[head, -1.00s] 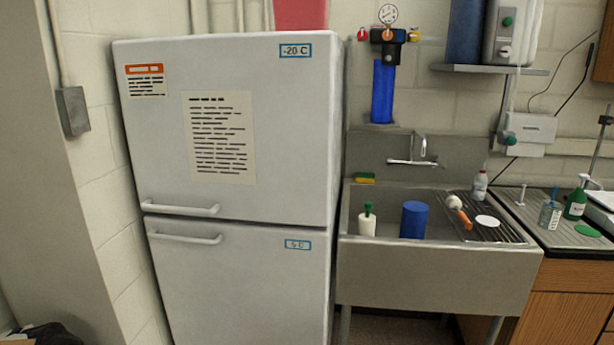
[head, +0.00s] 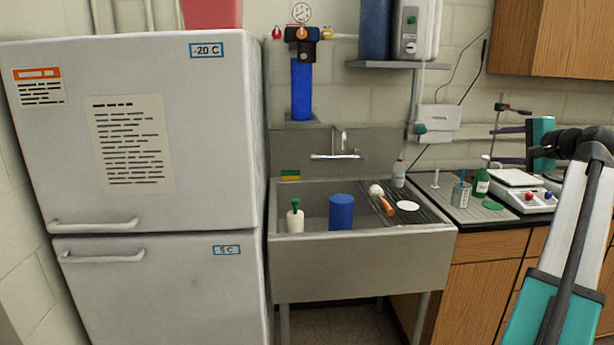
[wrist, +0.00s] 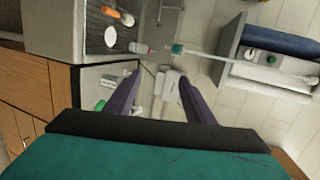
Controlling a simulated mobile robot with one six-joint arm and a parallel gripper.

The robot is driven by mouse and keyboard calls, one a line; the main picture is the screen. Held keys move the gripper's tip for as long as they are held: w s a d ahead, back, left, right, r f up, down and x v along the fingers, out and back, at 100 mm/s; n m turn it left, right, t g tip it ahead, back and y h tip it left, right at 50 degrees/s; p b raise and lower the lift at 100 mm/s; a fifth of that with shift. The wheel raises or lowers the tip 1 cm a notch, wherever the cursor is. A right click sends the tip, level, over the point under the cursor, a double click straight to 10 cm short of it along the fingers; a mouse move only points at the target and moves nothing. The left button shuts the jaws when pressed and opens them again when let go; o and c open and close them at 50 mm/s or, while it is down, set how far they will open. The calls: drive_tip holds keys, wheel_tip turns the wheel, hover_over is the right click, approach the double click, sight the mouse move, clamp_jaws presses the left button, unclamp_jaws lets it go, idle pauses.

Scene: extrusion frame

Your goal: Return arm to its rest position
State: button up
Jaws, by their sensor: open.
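My gripper (wrist: 163,95) shows in the wrist view with its two dark fingers spread apart and nothing between them. Beyond the fingers are the wall, the sink's drainboard and a small white wall box, all apart from the gripper. In the head view my arm's teal and white links stand at the right edge, in front of the bench and cabinets.
A white fridge (head: 160,285) stands at the left. A steel sink (head: 360,265) holds a blue cylinder (head: 341,212). A bench with a balance (head: 522,195) and a green bottle (head: 481,183) is at the right. A wooden wall cabinet (head: 550,38) hangs above.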

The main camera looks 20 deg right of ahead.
drive_tip(key=w+a+f+n+g+y, duration=0.1)
drive_tip(key=w+a+f, duration=0.35)
drive_tip(key=f, duration=0.55)
drive_tip(key=w+a+f+n+g+y, duration=0.1)
drive_tip(key=w+a+f, duration=0.35)
drive_tip(key=f, duration=0.45)
drive_tip(key=w+a+f+n+g+y, duration=0.1)
drive_tip(key=w+a+f+g, duration=0.3)
drive_tip(key=f, duration=0.6)
drive_tip(key=w+a+f+n+g+y, duration=0.1)
drive_tip(key=a+f+n, duration=0.1)
drive_tip(key=a+f, duration=1.05)
drive_tip(key=w+a+f+n+g+y, duration=0.2)
drive_tip(key=a+f, duration=0.7)
drive_tip(key=f, duration=0.7)
drive_tip(key=s+a+f+n+g, duration=0.3)
drive_tip(key=s+a+f, duration=0.4)
drive_tip(key=a+f, duration=0.35)
drive_tip(key=s+a+f+n+g, duration=0.3)
drive_tip(key=s+a+f, duration=0.4)
drive_tip(key=a+f, duration=0.35)
drive_tip(key=s+a+f+n+g+h, duration=0.1)
drive_tip(key=s+a+f, duration=0.4)
drive_tip(key=s, duration=0.7)
drive_tip(key=s+a+f+n+g+h, duration=0.2)
drive_tip(key=s+a+f+n+g, duration=0.2)
drive_tip(key=s, duration=0.8)
drive_tip(key=shift+s+a+f+n, duration=0.15)
drive_tip(key=shift+a+f+n, duration=0.3)
drive_tip(key=shift+f+n, duration=0.4)
